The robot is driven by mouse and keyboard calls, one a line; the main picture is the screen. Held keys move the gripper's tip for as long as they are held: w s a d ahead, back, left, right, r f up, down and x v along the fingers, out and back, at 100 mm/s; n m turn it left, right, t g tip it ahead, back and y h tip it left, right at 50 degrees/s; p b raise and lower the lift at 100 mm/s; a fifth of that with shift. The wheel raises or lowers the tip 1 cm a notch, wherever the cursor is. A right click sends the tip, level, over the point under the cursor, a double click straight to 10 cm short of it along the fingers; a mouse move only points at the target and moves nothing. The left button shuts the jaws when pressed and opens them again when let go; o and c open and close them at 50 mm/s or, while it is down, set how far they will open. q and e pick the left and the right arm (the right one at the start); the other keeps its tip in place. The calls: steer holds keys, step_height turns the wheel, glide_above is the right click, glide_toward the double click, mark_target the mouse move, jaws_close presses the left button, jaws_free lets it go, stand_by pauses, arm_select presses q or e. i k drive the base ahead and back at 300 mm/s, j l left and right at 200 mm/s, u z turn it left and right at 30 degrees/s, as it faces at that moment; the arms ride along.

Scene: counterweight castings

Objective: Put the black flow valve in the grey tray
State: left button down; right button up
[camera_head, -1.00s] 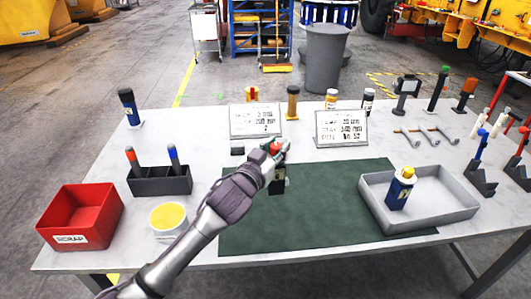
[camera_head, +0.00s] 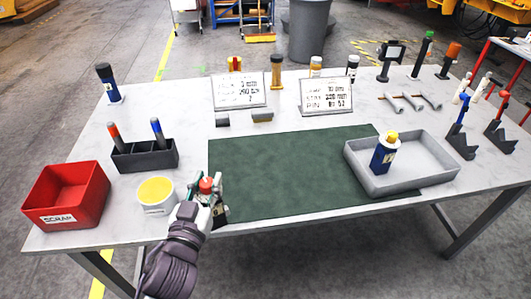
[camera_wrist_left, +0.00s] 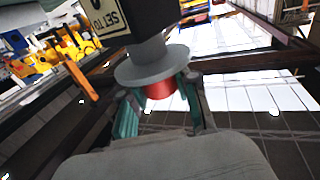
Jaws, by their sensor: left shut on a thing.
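My left gripper (camera_head: 204,192) is shut on the black flow valve (camera_head: 220,212), at the front left corner of the green mat. In the left wrist view, the teal-lined fingers (camera_wrist_left: 162,92) close around the red part beneath a grey flange. The valve's black body (camera_wrist_left: 145,18) with a pale label shows beyond the flange. Whether its base touches the surface I cannot tell. The grey tray (camera_head: 440,178) is on the right of the table and holds a blue, yellow-capped valve (camera_head: 384,154) standing upright. My right gripper is not in view.
The green mat (camera_head: 290,175) is clear between gripper and tray. A white tub with yellow contents (camera_head: 156,194), a red scrap bin (camera_head: 66,196) and a dark holder (camera_head: 145,155) stand left. Two sign boards (camera_head: 240,92) (camera_head: 327,97) stand behind the mat.

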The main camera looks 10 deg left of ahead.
mark_target(417, 162)
steer(key=i+l+z, duration=0.1)
steer(key=l, duration=0.3)
steer(key=l+z, duration=0.15)
steer(key=l, duration=0.25)
steer(key=i+l+z, duration=0.1)
steer(key=l, duration=0.3)
steer(key=i+l+z, duration=0.15)
steer(key=l, duration=0.25)
steer(key=i+l+z, duration=0.1)
steer(key=l, duration=0.25)
steer(key=i, duration=0.1)
